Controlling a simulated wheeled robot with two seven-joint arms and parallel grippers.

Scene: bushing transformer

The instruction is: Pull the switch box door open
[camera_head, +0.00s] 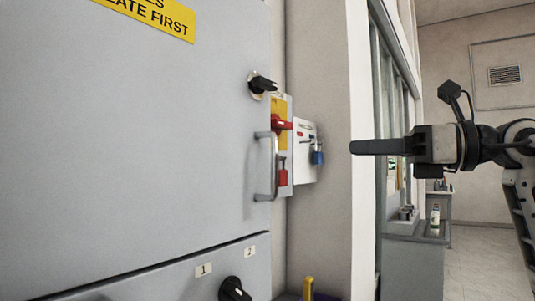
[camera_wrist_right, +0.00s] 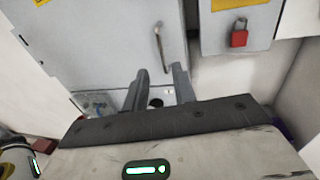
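The switch box is a large grey cabinet whose door (camera_head: 150,140) fills the left of the head view and looks shut. A metal bar handle (camera_head: 273,165) stands upright near the door's right edge, with a black rotary knob (camera_head: 262,84) above it. The handle also shows in the right wrist view (camera_wrist_right: 160,47), beyond the fingertips. My right gripper (camera_head: 352,147) is right of the handle, pointing left, apart from it and empty. In the right wrist view its two fingers (camera_wrist_right: 161,71) stand apart. My left gripper is not in view.
Beside the door is a smaller box with a red switch (camera_head: 281,124) and a red padlock (camera_head: 283,178). A white panel (camera_head: 304,150) carries a blue padlock (camera_head: 318,157). A pale wall post (camera_head: 362,230) stands farther right. Black knob (camera_head: 233,289) is low on the cabinet.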

